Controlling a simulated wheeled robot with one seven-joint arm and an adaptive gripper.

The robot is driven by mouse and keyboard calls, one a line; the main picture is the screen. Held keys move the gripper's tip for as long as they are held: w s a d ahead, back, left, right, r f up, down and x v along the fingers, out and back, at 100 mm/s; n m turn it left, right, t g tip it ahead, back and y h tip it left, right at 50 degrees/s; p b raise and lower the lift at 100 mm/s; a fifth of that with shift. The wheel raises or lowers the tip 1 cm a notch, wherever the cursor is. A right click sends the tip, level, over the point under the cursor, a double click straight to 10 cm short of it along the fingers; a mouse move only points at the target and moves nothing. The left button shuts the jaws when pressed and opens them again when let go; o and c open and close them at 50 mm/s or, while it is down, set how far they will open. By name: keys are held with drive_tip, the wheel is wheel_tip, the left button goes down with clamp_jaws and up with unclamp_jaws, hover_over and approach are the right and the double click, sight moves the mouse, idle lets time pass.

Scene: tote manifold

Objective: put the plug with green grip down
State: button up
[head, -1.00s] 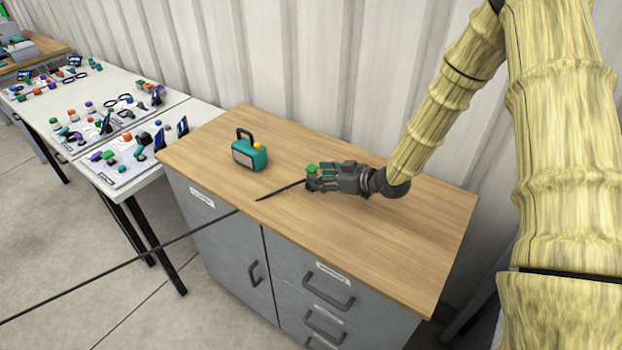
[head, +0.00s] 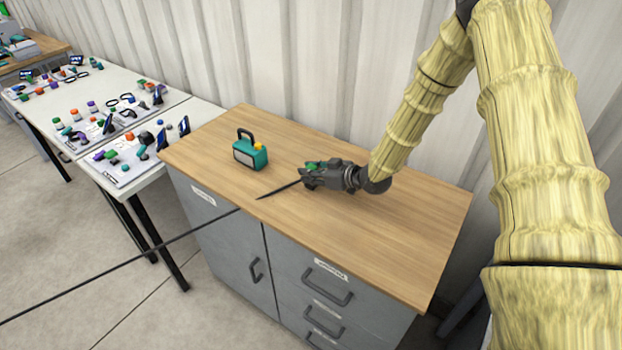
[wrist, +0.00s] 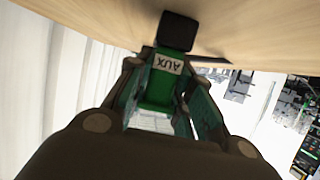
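The plug with green grip (head: 313,165) is in my gripper (head: 307,176), just above or on the wooden worktop (head: 400,232); I cannot tell whether it touches. In the wrist view the plug's green body (wrist: 158,92) bears an "AUX" label and has a dark end close to the wood. My gripper's two fingers (wrist: 160,100) lie along both sides of the plug and are shut on it. A black cable (head: 285,187) leads from the plug leftward over the worktop's front edge. The plug's underside is hidden.
The worktop is clear to the right and in front. White tables (head: 85,95) with several small parts stand at the left. A corrugated wall (head: 330,80) closes the back.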

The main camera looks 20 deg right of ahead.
clamp_jaws()
drive_tip(key=shift+s+r, duration=0.1)
